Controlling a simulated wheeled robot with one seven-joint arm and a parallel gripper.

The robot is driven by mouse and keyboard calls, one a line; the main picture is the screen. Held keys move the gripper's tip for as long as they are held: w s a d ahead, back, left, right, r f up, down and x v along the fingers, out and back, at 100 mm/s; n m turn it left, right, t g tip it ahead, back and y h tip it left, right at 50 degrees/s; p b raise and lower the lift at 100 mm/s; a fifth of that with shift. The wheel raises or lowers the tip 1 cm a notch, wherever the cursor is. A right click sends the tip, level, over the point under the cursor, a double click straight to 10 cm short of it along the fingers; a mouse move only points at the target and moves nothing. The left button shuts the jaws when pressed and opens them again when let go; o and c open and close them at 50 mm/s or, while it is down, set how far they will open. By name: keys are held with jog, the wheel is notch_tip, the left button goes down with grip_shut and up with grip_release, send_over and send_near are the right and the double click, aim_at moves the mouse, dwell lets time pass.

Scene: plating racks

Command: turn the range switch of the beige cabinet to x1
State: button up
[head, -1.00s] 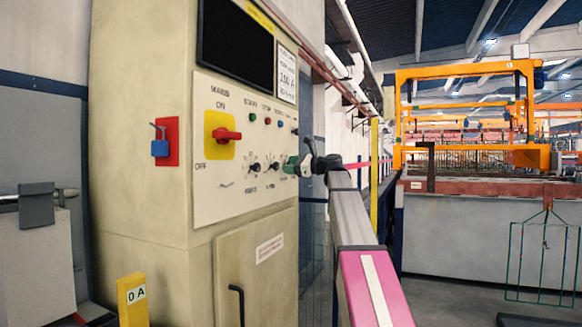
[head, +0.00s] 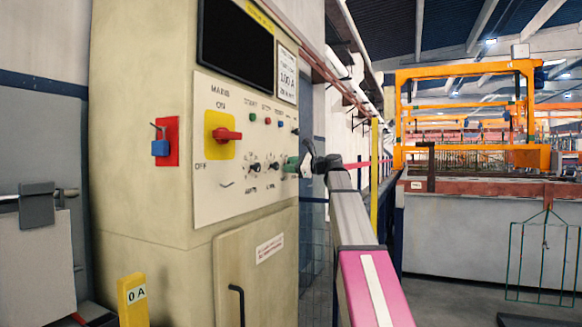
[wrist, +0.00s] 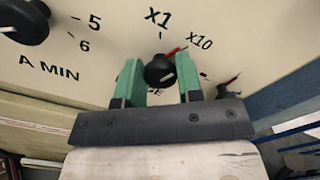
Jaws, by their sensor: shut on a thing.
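The beige cabinet (head: 150,245) stands at left in the head view, with a pale control panel. In the wrist view the black range switch (wrist: 160,72) sits between the green fingers of my gripper (wrist: 160,69), which is shut on it. The label x1 (wrist: 158,17) is above the switch and x10 (wrist: 199,41) is up and to its right. The red pointer (wrist: 175,51) slants up-right toward x10. In the head view my gripper (head: 293,166) is at the panel's right edge and hides the switch.
Another black knob (wrist: 25,20), marked A MIN, is at the wrist view's upper left. A small dark switch (wrist: 228,88) lies close to the right finger. A red mains handle (head: 228,134) sticks out of the panel. Open floor shows at right.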

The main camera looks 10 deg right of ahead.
jog(key=shift+f+n, duration=0.15)
jog(key=shift+n, duration=4.85)
jog(key=o, duration=0.9)
jog(key=v, duration=1.1)
jog(key=shift+a, duration=0.1)
jog(key=shift+f, duration=0.1)
